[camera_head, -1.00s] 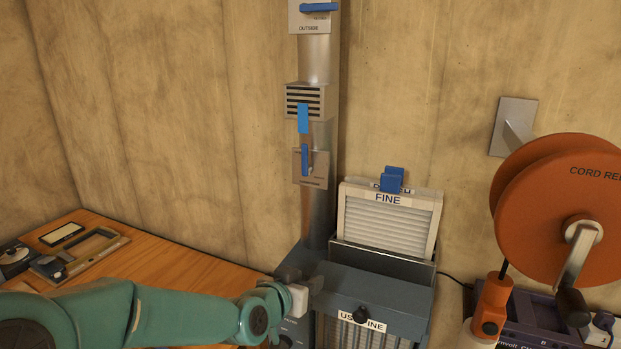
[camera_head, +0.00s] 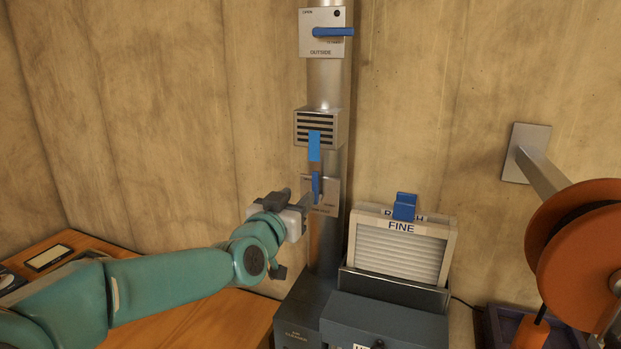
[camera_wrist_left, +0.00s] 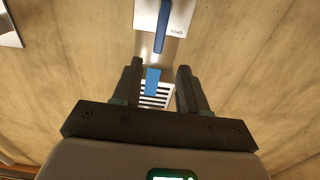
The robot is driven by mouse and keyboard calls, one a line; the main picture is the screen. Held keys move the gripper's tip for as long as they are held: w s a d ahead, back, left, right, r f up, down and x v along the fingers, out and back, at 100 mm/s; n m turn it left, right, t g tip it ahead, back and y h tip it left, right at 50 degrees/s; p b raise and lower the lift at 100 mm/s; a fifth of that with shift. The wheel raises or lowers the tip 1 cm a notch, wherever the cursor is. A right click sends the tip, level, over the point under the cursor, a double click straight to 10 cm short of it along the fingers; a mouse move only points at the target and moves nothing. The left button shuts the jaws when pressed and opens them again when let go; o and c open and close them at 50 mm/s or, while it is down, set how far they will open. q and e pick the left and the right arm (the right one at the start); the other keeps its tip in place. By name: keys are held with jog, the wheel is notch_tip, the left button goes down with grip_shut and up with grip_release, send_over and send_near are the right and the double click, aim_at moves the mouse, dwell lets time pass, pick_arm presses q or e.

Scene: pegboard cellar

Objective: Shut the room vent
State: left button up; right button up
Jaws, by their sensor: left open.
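The louvred vent box (camera_head: 317,128) is on the metal duct, with a blue tab (camera_head: 314,146) hanging straight down from its front. Below it, a plate (camera_head: 326,204) carries an upright blue lever (camera_head: 316,187); its labels are too small to read. My left gripper (camera_head: 292,205) is just left of this plate, partly overlapping it in the picture. In the left wrist view the gripper (camera_wrist_left: 157,72) is open and empty. The vent slats (camera_wrist_left: 156,101) and blue tab (camera_wrist_left: 152,82) show between its fingers, and the lever (camera_wrist_left: 162,27) shows beyond. No contact is visible. My right gripper is out of view.
A FINE filter (camera_head: 397,262) stands in the blue-grey unit (camera_head: 385,316) below. An orange cord reel (camera_head: 590,250) juts out at right. The wall left of the duct is bare.

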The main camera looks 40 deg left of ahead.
aim_at(314, 181)
pick_arm(q)
jog(key=p+x, duration=0.1)
jog(key=x, duration=0.2)
jog(key=p+x, duration=0.1)
jog(key=x, duration=0.3)
jog(key=shift+w+d, duration=0.2)
jog(key=shift+w+a, duration=0.35)
jog(key=shift+w, duration=0.2)
jog(key=shift+w+f, duration=0.15)
jog(key=shift+w, duration=0.1)
jog(key=shift+d, duration=0.1)
jog(key=shift+s, duration=0.15)
jog(key=shift+c, duration=1.2)
grip_shut()
